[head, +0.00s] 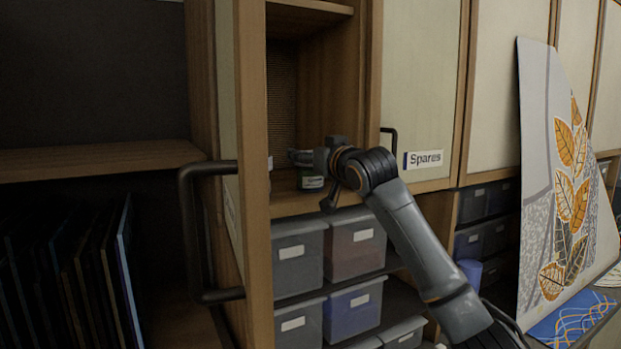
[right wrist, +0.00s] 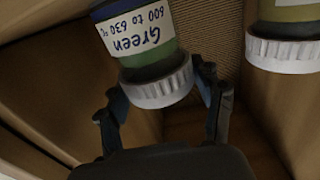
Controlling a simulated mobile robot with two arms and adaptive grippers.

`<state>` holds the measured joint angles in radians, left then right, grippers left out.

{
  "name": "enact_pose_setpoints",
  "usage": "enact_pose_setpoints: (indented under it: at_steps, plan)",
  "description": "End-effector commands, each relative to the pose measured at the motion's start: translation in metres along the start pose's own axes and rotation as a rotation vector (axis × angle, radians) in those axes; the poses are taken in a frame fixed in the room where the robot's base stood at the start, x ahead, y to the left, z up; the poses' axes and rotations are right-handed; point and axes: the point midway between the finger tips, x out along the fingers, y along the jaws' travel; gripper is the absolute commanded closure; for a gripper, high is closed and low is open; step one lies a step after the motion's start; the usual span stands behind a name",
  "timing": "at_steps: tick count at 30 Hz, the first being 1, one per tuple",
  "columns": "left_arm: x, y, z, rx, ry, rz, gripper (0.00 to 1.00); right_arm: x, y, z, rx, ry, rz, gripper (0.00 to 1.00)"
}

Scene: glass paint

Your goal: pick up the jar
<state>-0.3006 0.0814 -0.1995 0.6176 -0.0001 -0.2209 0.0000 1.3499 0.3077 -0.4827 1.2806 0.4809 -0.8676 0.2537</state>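The jar (right wrist: 150,55) has a green body, a white label reading "Green 600 to 630 °C" and a ridged white cap. In the head view the jar (head: 312,183) is in the open compartment of the cabinet, low near its shelf, partly covered by my right gripper. My right gripper (right wrist: 160,82) has its two fingers on either side of the white cap, close to its edges. I cannot tell whether both fingers press on it. In the head view my right gripper (head: 303,157) reaches in from the right. My left gripper is not in view.
A second jar (right wrist: 285,40) with a white cap stands close beside the first. The open cabinet door (head: 250,120), with a dark handle (head: 190,235), borders the compartment on the left. A closed "Spares" door (head: 415,90) is on the right. Grey bins (head: 298,250) sit below.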

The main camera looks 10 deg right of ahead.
Motion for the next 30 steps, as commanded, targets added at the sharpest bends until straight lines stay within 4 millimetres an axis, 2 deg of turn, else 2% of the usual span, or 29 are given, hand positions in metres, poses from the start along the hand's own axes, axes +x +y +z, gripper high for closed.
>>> enact_pose_setpoints:
  at_steps: [1,7,20,26,30]
  plan:
    - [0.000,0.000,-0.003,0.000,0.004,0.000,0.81,0.000,0.000,0.000,0.000,0.000,0.001,0.54]
    - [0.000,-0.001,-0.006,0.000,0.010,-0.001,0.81,0.000,0.000,0.000,0.000,-0.001,0.001,0.95]
    - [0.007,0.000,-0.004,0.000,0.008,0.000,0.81,0.000,0.000,-0.006,0.000,0.002,0.000,0.96]
    - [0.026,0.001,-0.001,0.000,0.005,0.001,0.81,-0.001,-0.001,-0.028,0.000,0.007,0.000,0.96]
    - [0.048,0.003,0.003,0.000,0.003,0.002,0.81,-0.027,-0.013,-0.062,-0.002,0.012,-0.003,0.96]
